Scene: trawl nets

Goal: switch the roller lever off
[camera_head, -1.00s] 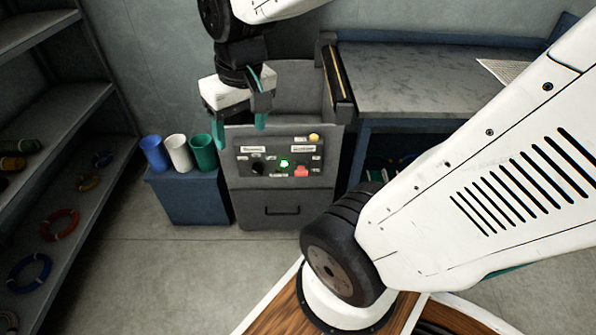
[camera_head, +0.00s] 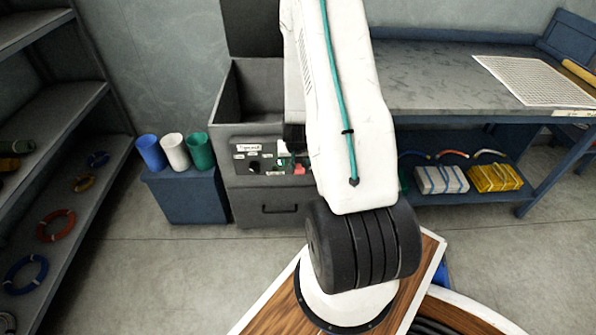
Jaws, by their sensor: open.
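The grey control box (camera_head: 265,190) has a front panel with a black knob (camera_head: 254,166) at left and a red control (camera_head: 299,169) further right. The labels are too small to read, so I cannot tell which control is the roller lever. My arm also hides the panel's right side.
A dark upright panel (camera_head: 252,28) stands behind the box's open top. Blue (camera_head: 152,152), white (camera_head: 174,152) and green (camera_head: 200,151) cups stand on a blue cabinet (camera_head: 188,200) at left. Shelves (camera_head: 55,135) line the left; a workbench (camera_head: 430,85) stands right.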

